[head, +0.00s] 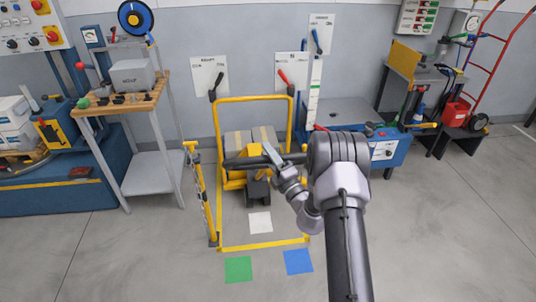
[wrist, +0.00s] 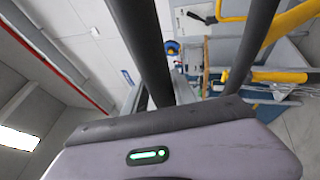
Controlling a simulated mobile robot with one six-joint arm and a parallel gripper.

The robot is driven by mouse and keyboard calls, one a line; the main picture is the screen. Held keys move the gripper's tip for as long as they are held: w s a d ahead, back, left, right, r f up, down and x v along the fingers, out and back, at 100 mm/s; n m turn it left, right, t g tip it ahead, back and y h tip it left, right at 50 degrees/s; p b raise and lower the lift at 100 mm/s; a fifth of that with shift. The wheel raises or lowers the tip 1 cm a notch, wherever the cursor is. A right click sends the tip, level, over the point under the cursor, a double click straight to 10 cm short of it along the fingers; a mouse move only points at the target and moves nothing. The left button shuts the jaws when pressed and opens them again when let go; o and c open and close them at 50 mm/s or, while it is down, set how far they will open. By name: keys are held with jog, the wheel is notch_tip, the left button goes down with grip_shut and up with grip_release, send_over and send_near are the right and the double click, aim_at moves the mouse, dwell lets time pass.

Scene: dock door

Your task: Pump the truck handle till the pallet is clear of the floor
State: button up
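The pallet truck (head: 234,181) stands in the middle of the head view, with yellow parts and a black lower part (head: 258,191). A dark bar (head: 236,162), which looks like its handle, lies roughly level across it. My gripper (head: 270,154) is at this bar and overlaps it; I cannot tell whether it grips it. In the wrist view, the grey gripper body (wrist: 190,158) fills the bottom, with two dark bars (wrist: 146,50) beyond. The finger gap is not clear. Grey loads (head: 238,140) sit behind the bar. The pallet's height above the floor is hidden.
A yellow hoop (head: 252,98) stands behind the truck and a yellow post (head: 200,195) at its left. A wooden-topped bench (head: 120,103) is left, a blue cabinet (head: 390,150) right. Green (head: 238,269) and blue (head: 298,261) floor squares lie in front.

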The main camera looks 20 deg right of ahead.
jog(key=o, duration=0.3)
jog(key=shift+s+a+r, duration=0.15)
jog(key=shift+s+r, duration=0.35)
jog(key=shift+r, duration=0.05)
jog(key=shift+w+f, duration=0.1)
jog(key=shift+f, duration=0.15)
jog(key=p+v, duration=0.1)
jog(key=v, duration=1.6)
jog(key=shift+s, duration=0.25)
